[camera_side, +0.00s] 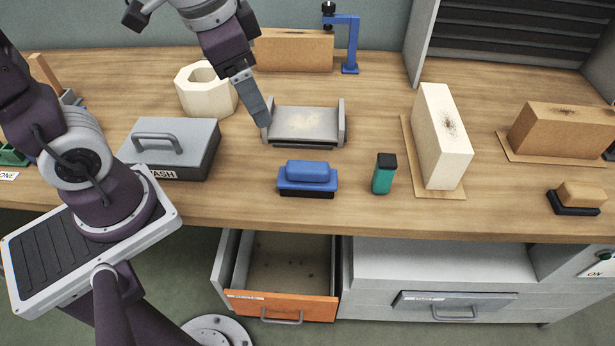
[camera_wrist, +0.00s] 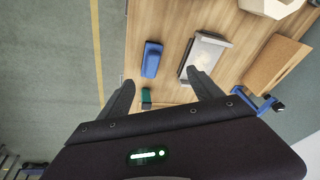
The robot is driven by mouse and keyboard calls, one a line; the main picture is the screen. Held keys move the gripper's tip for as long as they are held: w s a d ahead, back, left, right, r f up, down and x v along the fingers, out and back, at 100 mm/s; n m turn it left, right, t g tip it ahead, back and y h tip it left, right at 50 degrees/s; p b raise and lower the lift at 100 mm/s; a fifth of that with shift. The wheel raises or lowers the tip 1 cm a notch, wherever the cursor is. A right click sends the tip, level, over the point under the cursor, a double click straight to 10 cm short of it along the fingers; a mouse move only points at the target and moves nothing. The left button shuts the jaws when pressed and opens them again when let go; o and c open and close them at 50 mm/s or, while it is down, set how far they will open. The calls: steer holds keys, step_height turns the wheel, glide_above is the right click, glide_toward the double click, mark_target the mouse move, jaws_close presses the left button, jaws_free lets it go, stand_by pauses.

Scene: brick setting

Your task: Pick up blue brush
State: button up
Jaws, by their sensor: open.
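The blue brush (camera_side: 308,174) lies on the wooden bench near its front edge, just in front of a grey metal tray. It has a rounded blue top on a wider blue base with a dark underside. It also shows in the wrist view (camera_wrist: 152,59), upper middle, beyond my fingers. My gripper (camera_side: 265,122) is above the bench at the left side of the tray, behind and left of the brush, and apart from it. In the wrist view my gripper (camera_wrist: 162,88) shows two spread fingers with nothing between them.
The grey tray (camera_side: 342,128) stands behind the brush. A green block with a black top (camera_side: 384,174) stands to its right, then a white brick (camera_side: 440,137). A grey lidded box (camera_side: 172,150) is on the left. An open orange-fronted drawer (camera_side: 280,306) juts out below the bench edge.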

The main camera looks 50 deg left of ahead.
mark_target(307, 178)
steer(key=w+d+f+m+g, duration=0.1)
steer(key=w+f, duration=0.1)
steer(key=f, duration=0.2)
steer(key=w+f+m, duration=0.2)
steer(key=f, duration=0.2)
steer(key=w+d+f+m+g, duration=0.1)
steer(key=w+f, duration=0.2)
steer(key=f, duration=0.1)
steer(key=shift+w+d+f+g, duration=0.1)
steer(key=shift+d+f+g, duration=0.05)
steer(key=shift+d+g, duration=0.2)
steer(key=shift+m+g, duration=0.25)
steer(key=shift+m, duration=0.35)
steer(key=f, duration=0.7)
steer(key=d+f, duration=0.1)
steer(key=f, duration=0.2)
steer(key=shift+w+d+f, duration=0.1)
steer(key=shift+w+f, duration=0.05)
steer(key=shift+w, duration=0.15)
steer(key=c, duration=1.6)
step_height(307, 178, up, 10)
steer(key=shift+r, duration=0.1)
